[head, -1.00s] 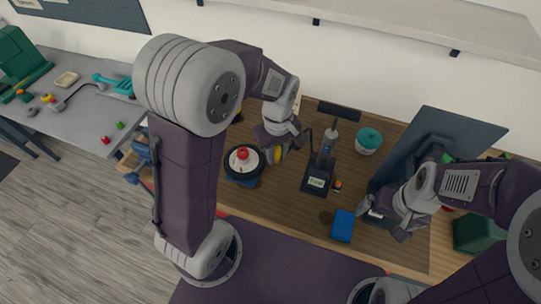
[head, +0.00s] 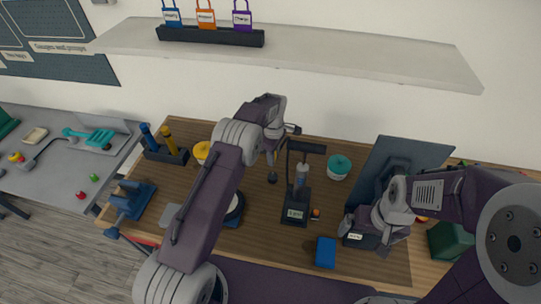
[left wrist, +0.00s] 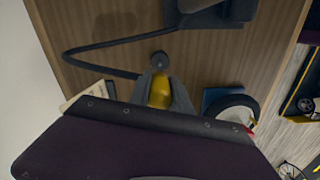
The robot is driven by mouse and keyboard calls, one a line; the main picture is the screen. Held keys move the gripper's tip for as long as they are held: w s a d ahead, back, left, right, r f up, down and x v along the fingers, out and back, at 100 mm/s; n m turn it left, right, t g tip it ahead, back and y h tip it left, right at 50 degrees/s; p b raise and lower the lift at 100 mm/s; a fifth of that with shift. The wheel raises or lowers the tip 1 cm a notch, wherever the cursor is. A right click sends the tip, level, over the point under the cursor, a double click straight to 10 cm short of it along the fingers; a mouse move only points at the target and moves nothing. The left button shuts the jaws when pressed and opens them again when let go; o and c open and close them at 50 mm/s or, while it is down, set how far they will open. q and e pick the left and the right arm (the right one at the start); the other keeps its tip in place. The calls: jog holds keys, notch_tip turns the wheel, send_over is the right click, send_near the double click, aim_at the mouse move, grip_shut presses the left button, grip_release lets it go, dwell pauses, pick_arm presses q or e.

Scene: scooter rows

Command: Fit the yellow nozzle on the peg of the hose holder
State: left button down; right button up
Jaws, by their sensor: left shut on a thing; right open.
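My left gripper (left wrist: 160,95) is shut on the yellow nozzle (left wrist: 160,89), seen between its fingers in the left wrist view. A small dark round piece (left wrist: 158,58), perhaps the hose holder's peg end, lies just beyond the nozzle tip; contact cannot be told. It also seems to show in the head view (head: 272,177), just below my left gripper (head: 271,157). A black hose (left wrist: 82,64) curves from a dark pump-like stand (left wrist: 205,14) towards the gripper. That stand (head: 296,212) is right of the gripper in the head view. My right gripper (head: 367,232) is open, low at the right.
A dark panel (head: 400,160) rises at the right. A white disc on a blue base (head: 236,211) is partly behind my left arm. A rack (head: 165,153) stands at back left.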

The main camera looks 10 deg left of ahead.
aim_at(273, 173)
pick_arm(q)
jog(key=shift+f, duration=0.2)
jog(key=shift+f+b, duration=1.9)
jog(key=shift+f, duration=0.8)
jog(key=shift+f+b, duration=0.25)
jog(key=shift+b, duration=0.1)
jog(key=shift+f+b, duration=0.95)
jog(key=shift+f, duration=0.4)
jog(key=c, duration=1.1)
grip_release()
